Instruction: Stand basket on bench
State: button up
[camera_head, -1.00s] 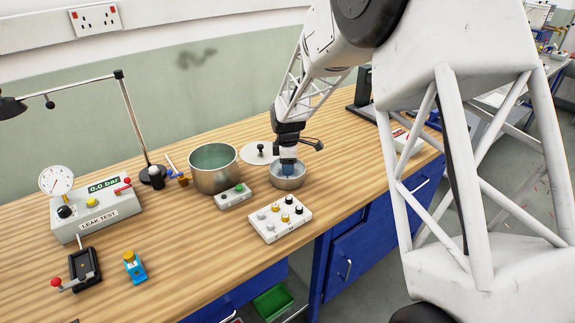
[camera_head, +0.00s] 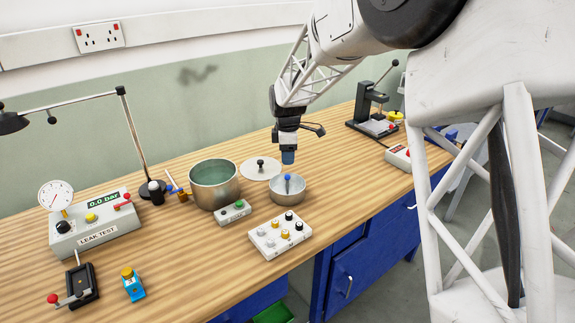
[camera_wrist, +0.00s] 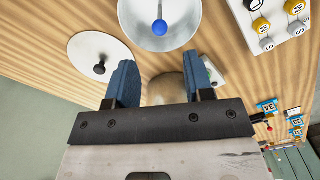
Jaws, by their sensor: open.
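A small round metal basket or bowl (camera_head: 288,196) stands upright on the wooden bench (camera_head: 345,165), right of the larger pot. A blue ball knob (camera_head: 288,178) on a thin post rises from its middle. Both also show at the top of the wrist view, the bowl (camera_wrist: 135,28) and the knob (camera_wrist: 160,27). My gripper (camera_head: 288,157) is above the bowl, pointing down and clear of the knob. In the wrist view its blue fingers (camera_wrist: 158,82) are apart with nothing held between them.
A large metal pot (camera_head: 213,190) and a flat lid (camera_head: 256,174) with a black knob stand close by. A white block with several knobs (camera_head: 280,236) is in front. A leak tester (camera_head: 95,232) stands left, a black press (camera_head: 367,105) right.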

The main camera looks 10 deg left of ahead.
jog(key=shift+r, duration=0.85)
dwell(0.3)
jog(key=s+d+r+m+t, duration=0.1)
jog(key=s+d+r+m, duration=0.3)
jog(key=s+d+r, duration=0.35)
jog(key=s+d+r+m, duration=0.4)
jog(key=s+d, duration=0.5)
jog(key=d, duration=0.1)
jog(key=s+d+m, duration=0.4)
jog(key=s, duration=0.5)
jog(key=s+d+f+m+t, duration=0.1)
jog(key=s+d+m, duration=0.3)
jog(key=s, duration=0.6)
jog(key=s+d+f+m, duration=0.1)
jog(key=s+d+m, duration=0.3)
jog(key=s, duration=0.6)
jog(key=shift+d+f+t, duration=0.2)
jog(key=shift+d+t, duration=0.1)
jog(key=shift+d, duration=0.35)
